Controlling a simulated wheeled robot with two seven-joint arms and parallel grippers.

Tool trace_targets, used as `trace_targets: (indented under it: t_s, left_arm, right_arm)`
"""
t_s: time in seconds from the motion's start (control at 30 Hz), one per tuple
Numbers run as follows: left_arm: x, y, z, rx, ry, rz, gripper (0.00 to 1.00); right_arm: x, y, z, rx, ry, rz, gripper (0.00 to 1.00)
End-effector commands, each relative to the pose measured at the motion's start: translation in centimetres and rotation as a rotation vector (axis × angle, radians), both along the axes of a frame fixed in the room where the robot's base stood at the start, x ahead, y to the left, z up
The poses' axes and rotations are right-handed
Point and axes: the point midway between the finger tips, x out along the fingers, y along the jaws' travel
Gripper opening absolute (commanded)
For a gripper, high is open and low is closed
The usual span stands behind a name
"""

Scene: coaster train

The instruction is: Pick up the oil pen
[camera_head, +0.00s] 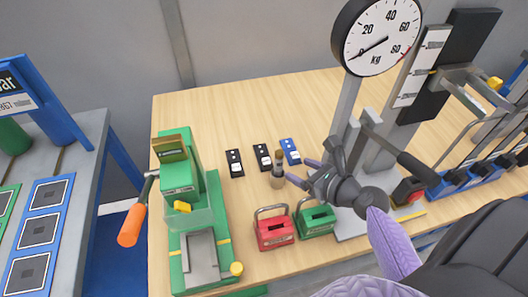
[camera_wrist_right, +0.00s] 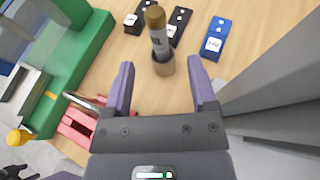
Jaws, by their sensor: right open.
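A green machine (camera_head: 190,205) stands left on the table. Red (camera_head: 273,232) and green (camera_head: 316,220) handled blocks sit in front of the holder. Black and blue (camera_head: 290,151) domino-like pieces lie behind it. A dial scale (camera_head: 375,38) rises at right.

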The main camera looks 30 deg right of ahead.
Motion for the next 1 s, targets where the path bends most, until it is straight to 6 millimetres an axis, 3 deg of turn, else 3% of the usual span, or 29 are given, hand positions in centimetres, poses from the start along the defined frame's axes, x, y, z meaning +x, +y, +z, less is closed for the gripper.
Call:
trace_targets:
  t_s: [0.5,0.8,1.0]
  left_arm:
    - [-1.1,-0.8,-2.9,-0.013,0.023,0.004,0.79]
    - [-1.0,-1.0,-2.9,-0.016,0.021,0.004,0.79]
    - [-0.9,-0.8,-2.9,-0.011,0.018,0.003,0.79]
  right_arm:
    - [8.1,2.1,-3.5,0.005,-0.001,-0.003,0.73]
    - [8.9,2.3,-3.6,0.003,0.002,-0.002,0.73]
    - [8.9,2.3,-3.6,0.003,0.002,-0.002,0.31]
